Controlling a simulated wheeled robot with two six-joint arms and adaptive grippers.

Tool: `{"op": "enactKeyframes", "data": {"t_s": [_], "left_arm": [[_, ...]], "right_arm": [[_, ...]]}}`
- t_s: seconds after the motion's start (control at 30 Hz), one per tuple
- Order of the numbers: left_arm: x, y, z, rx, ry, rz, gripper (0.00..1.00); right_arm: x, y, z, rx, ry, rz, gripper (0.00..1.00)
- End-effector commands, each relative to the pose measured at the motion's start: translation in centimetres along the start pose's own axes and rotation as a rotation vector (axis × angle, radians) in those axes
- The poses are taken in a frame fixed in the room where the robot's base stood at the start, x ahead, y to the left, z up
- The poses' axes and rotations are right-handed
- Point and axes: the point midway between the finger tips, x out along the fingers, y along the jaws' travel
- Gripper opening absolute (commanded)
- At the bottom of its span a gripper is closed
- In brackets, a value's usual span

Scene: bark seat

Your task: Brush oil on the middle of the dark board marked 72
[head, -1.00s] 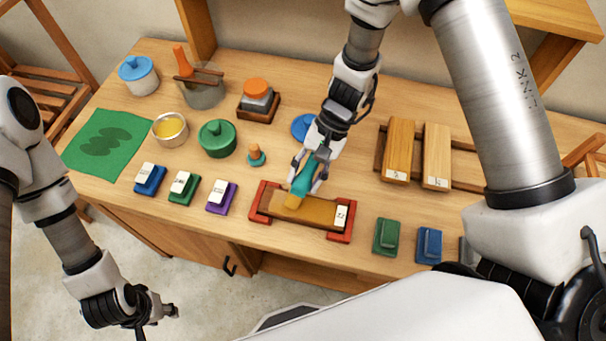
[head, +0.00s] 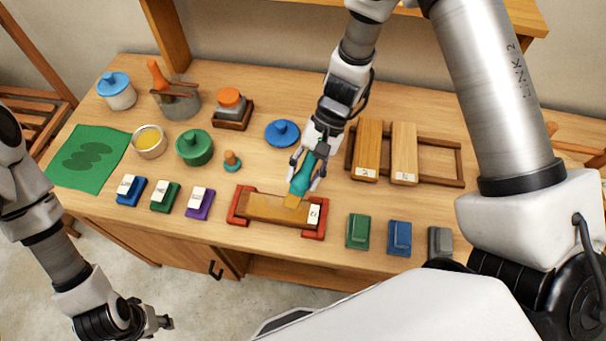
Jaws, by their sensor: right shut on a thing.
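The brown board (head: 265,208) lies across a red cradle (head: 237,205) near the table's front edge. It has a white label (head: 314,214) at its right end, whose number is too small to read surely. My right gripper (head: 308,172) is shut on a teal-handled brush (head: 301,180) with tan bristles (head: 292,201). The brush tilts, and its bristles are over the board's far edge, a little right of the middle; I cannot tell whether they touch. My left gripper (head: 163,322) hangs low at the left, off the table; its jaws are too small to judge.
A bowl of yellow oil (head: 150,141), a green pot (head: 195,148) and a small orange-knobbed stopper (head: 232,161) stand left. Labelled blocks (head: 164,197) line the front left. Two lighter boards (head: 385,150) lie on a rack at right, with green and blue blocks (head: 400,238) before it.

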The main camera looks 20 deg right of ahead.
Motion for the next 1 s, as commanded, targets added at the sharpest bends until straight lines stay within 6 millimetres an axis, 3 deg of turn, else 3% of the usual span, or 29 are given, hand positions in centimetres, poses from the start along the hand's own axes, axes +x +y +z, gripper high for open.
{"op": "enactKeyframes", "data": {"t_s": [0.4, 1.0], "left_arm": [[-3.5, 0.0, 0.0, 0.000, 0.000, 0.000, 0.40], [-3.6, 0.0, 0.0, 0.000, 0.000, 0.000, 0.40]], "right_arm": [[-3.7, -0.7, 1.6, 0.001, 0.001, -0.001, 0.08], [-4.0, -0.7, 1.7, 0.002, 0.001, -0.002, 0.08]]}}
